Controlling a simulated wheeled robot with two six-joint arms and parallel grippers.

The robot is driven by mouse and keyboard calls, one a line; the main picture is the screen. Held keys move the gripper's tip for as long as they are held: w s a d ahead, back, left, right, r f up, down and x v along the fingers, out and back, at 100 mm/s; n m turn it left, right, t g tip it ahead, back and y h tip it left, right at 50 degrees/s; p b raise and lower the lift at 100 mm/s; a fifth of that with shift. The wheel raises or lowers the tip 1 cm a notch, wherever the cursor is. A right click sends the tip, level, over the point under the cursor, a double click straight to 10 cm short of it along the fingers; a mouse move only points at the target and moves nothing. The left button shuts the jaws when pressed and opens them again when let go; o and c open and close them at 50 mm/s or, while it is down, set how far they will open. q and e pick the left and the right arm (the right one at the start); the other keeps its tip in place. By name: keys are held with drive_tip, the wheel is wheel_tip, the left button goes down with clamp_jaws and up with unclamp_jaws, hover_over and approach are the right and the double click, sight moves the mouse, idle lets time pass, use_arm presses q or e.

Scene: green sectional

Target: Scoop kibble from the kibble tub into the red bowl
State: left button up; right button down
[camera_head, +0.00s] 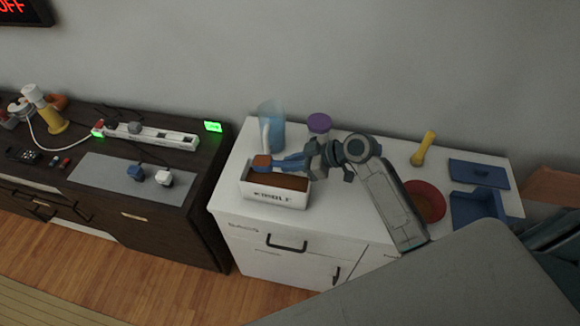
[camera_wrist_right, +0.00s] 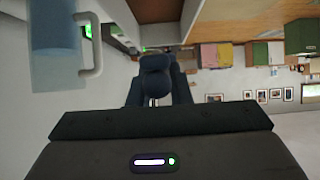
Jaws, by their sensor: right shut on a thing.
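The white kibble tub (camera_head: 276,199), filled with brown kibble, stands at the front left of the white cabinet top. My right gripper (camera_head: 308,161) is shut on the blue scoop (camera_head: 287,164), whose head carries an orange-brown heap at the tub's back left. I cannot tell whether the scoop touches the kibble. The scoop's dark blue end also shows between the fingers in the right wrist view (camera_wrist_right: 155,78). The red bowl (camera_head: 432,190) sits to the right, partly hidden behind my right arm; its inside looks darker. My left gripper is out of view.
A translucent blue pitcher (camera_head: 272,122) and a purple-lidded jar (camera_head: 319,123) stand behind the tub. A yellow object (camera_head: 423,149) lies near the wall. A blue box (camera_head: 477,206) and blue lid (camera_head: 480,173) are right of the bowl. A dark cabinet (camera_head: 170,217) stands left.

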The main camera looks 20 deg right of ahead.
drive_tip(key=shift+s+d+f, duration=0.1)
drive_tip(key=shift+d+f, duration=0.05)
drive_tip(key=shift+f, duration=0.05)
drive_tip(key=shift+s+d+r+t+y+b, duration=0.15)
drive_tip(key=shift+r+t+y+b, duration=0.1)
drive_tip(key=shift+r+b, duration=0.2)
drive_tip(key=shift+s+d+r+t+y+b, duration=0.1)
drive_tip(key=shift+d+r+t+y+b, duration=0.15)
drive_tip(key=shift+r+b, duration=0.2)
drive_tip(key=shift+s+d+r+t+y+b, duration=0.1)
drive_tip(key=shift+r+y+b, duration=0.25)
drive_tip(key=shift+r, duration=0.15)
